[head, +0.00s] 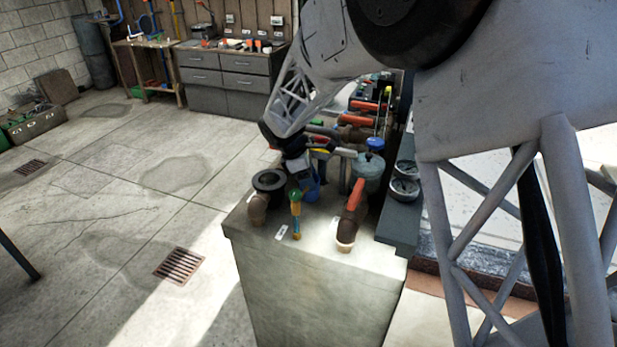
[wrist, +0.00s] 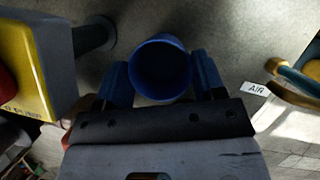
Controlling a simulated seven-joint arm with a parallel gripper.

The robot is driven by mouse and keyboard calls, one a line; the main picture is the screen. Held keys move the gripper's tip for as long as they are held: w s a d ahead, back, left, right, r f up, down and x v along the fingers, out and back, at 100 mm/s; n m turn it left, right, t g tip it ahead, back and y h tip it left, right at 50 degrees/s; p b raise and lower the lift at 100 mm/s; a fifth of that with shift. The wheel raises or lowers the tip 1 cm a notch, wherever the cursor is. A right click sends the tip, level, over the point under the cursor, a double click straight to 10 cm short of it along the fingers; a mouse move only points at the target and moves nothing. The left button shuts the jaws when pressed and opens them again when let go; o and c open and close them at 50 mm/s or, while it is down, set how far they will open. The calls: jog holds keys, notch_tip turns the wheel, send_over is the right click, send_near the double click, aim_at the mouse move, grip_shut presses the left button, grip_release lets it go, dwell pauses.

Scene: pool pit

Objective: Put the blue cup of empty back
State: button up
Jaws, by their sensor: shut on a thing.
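The blue cup (wrist: 160,68) is between the two blue fingers of my gripper (wrist: 158,85) in the wrist view, with its round mouth facing the camera. The inside looks plain dark blue, with nothing seen in it. My gripper is shut on the cup. In the head view the cup (head: 309,188) shows small and partly hidden below my gripper (head: 300,170), over the grey bench top among pipes. I cannot tell whether the cup's base touches the top.
A black-topped pipe elbow (head: 268,185) and a green-topped valve (head: 296,212) stand close by. An orange-handled pipe (head: 353,208) and a blue-knobbed canister (head: 370,165) are to the right. A yellow box (wrist: 38,60) is near the fingers' left. An AIR label (wrist: 255,89) lies right.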

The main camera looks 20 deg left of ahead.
jog(key=shift+f, duration=0.15)
jog(key=o, duration=0.7)
jog(key=v, duration=1.2)
jog(key=shift+s, duration=0.1)
dwell(0.5)
